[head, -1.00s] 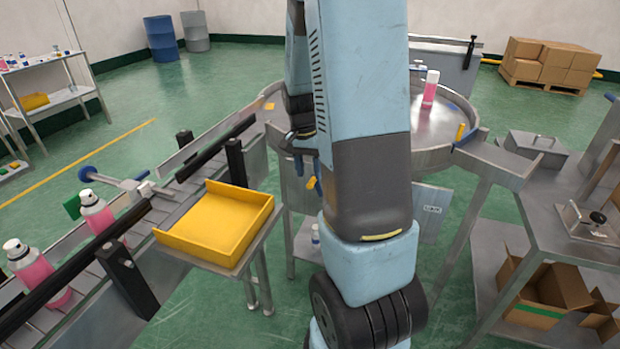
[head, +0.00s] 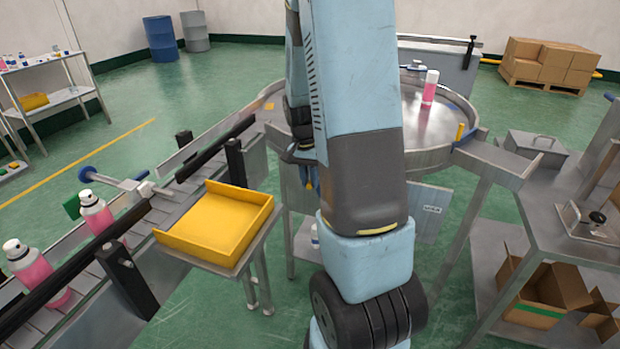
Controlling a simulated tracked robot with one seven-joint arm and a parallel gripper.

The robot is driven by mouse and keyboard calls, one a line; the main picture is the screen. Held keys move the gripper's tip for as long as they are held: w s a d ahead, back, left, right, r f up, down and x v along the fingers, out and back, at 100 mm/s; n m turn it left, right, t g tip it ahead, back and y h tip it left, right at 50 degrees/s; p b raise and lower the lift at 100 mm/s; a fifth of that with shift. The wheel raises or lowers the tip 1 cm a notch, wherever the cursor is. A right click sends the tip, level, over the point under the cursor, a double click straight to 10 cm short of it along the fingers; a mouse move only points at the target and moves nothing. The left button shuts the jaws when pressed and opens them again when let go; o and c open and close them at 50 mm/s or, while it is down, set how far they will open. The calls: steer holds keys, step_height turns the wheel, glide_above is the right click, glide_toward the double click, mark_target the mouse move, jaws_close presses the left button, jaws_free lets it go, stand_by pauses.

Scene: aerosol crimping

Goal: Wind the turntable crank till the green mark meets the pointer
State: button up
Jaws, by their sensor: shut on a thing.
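The round metal turntable (head: 462,105) stands behind my arm, which covers its left and middle part. A pink can with a white top (head: 429,92) stands upright on it. A yellow peg (head: 460,131) stands at its right front rim. My gripper (head: 303,153) shows only in part at the left front of the turntable, beside my arm. It is shut, apparently on the crank, whose grip is mostly hidden. I cannot make out the green mark.
A conveyor with pink cans (head: 96,212) and a yellow tray (head: 216,228) stand at the left front. A metal bench (head: 570,215) with a clamp fixture stands at the right, with open cardboard boxes (head: 545,290) below. Green floor lies free behind the conveyor.

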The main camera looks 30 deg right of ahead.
jaws_close()
steer(key=s, duration=0.1)
steer(key=s+d, duration=0.2)
steer(key=shift+d+r, duration=0.25)
steer(key=o, duration=0.7)
jaws_free()
steer(key=shift+w+a, duration=0.15)
steer(key=shift+a, duration=0.05)
steer(key=shift+d, duration=0.1)
steer(key=r, duration=0.9)
steer(key=w+a+r, duration=0.1)
steer(key=r, duration=0.3)
steer(key=shift+r, duration=0.3)
